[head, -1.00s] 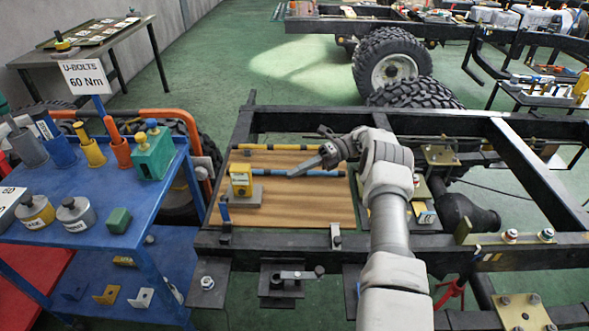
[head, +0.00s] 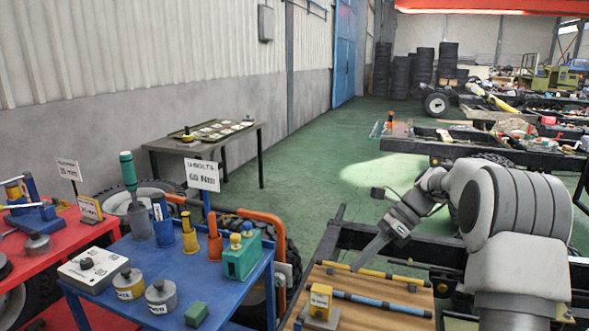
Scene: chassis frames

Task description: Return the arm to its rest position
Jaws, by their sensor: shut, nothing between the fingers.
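My gripper (head: 362,262) is shut and empty at the end of my raised, bent arm, on the right of the head view. Its fingers point down and to the left, over the far edge of the wooden board (head: 350,312) on the chassis frame. I cannot tell how high above the board they are. The thick arm links fill the right side and hide part of the frame behind them.
A yellow block (head: 320,300) and banded rods (head: 385,303) lie on the board. The blue cart (head: 205,268) with sockets and a green box (head: 242,258) stands to the left. A red cart (head: 75,240) is farther left. Green floor (head: 310,170) lies open behind.

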